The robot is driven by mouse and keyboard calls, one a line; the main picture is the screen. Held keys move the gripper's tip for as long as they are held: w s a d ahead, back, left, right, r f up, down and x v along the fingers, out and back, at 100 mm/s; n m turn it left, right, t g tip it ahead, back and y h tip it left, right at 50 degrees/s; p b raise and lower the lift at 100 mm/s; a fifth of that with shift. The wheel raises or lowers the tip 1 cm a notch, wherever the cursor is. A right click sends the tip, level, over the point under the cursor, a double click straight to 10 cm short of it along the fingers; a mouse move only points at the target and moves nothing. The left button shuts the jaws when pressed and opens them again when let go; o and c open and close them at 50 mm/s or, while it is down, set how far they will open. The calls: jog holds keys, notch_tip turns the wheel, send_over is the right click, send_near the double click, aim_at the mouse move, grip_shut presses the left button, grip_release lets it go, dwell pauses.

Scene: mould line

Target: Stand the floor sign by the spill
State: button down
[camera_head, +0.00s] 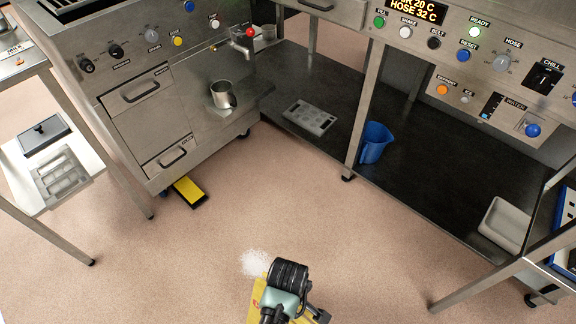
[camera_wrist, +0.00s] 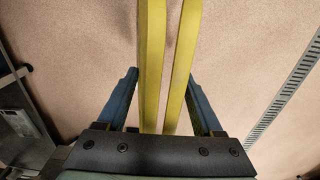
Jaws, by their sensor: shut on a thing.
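The yellow floor sign (camera_head: 256,296) shows in the head view at the bottom centre, partly hidden by my wrist. In the wrist view its two yellow panels (camera_wrist: 151,62) run away from me, with a narrow gap between them. My gripper (camera_wrist: 166,95) is shut on the sign, one blue finger on each side of the panels. In the head view my gripper (camera_head: 284,306) is low over the open floor. The spill (camera_head: 254,262) is a white, grainy patch on the floor, just beyond and left of my wrist. I cannot tell whether the sign touches the floor.
A steel machine (camera_head: 150,110) stands at the upper left, with a yellow and black pedal (camera_head: 188,192) at its foot. A blue bucket (camera_head: 374,142) stands on the dark low shelf at right. A floor drain grate (camera_wrist: 287,88) runs along the right in the wrist view. Floor around the spill is clear.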

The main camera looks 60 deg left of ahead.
notch_tip(320, 180, down, 6)
jog(key=b, duration=0.2)
jog(key=shift+f, duration=0.2)
jog(key=shift+a+f, duration=0.1)
grip_release()
